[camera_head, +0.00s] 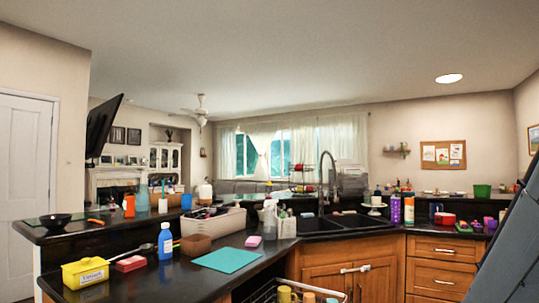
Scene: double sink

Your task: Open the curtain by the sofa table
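White, sheer curtains (343,138) hang at the window (281,152) on the far wall, beyond the kitchen counter. The right part hangs down over the glass, and the middle part is gathered, so teal panes show on both sides of it. A grey sofa (240,187) shows in part below the window. I cannot make out a sofa table; the counter and the things on it hide the lower part of that area. My gripper is not in view.
A dark counter (135,279) with a double sink (345,222) stands between me and the window. It holds a yellow tub (85,273), a blue bottle (165,241) and a teal mat (227,260). An open dishwasher rack (290,291) is at the front. A white door (25,190) is at left.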

